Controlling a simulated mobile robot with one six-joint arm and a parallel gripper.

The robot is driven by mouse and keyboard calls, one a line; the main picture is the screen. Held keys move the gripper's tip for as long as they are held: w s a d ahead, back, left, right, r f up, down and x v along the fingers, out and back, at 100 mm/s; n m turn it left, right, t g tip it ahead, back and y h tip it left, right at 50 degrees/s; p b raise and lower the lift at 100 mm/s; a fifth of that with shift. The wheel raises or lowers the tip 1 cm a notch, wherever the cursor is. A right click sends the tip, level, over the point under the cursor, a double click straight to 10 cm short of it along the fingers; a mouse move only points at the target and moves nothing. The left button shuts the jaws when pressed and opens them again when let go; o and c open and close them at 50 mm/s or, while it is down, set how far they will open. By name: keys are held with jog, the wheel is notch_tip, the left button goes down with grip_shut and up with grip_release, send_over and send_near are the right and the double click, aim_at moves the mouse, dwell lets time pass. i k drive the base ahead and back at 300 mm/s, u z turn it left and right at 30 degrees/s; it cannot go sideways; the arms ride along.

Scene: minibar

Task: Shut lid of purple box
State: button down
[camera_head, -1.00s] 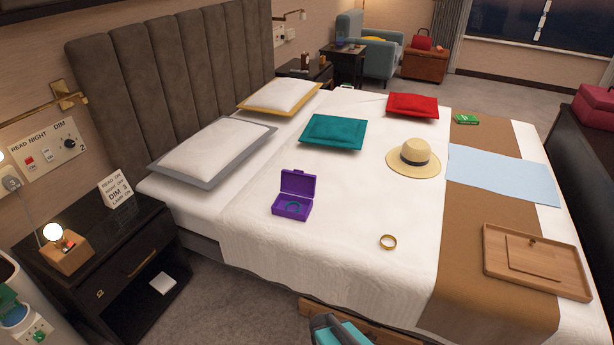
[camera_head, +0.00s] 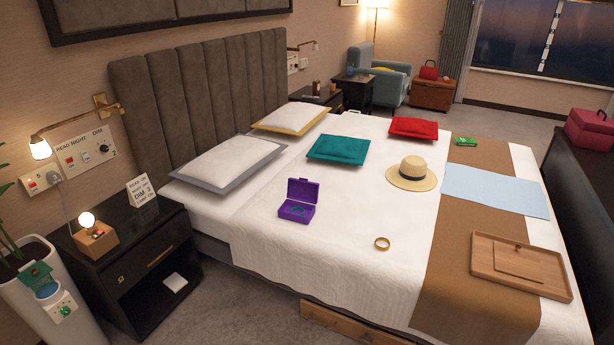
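The purple box (camera_head: 296,211) sits on the white bed cover, near the bed's near-left side. Its lid (camera_head: 303,190) stands open, raised at the back. A small dark teal ring-shaped item (camera_head: 299,211) shows inside the box. My gripper is not in view, so its state does not show.
A wooden tray (camera_head: 483,262) is at right. A black nightstand (camera_head: 120,262) stands left. Some grey carpet (camera_head: 235,305) is clear beside the bed.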

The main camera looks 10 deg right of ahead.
aim_at(301, 189)
jog(key=z, duration=0.15)
jog(key=i, duration=0.85)
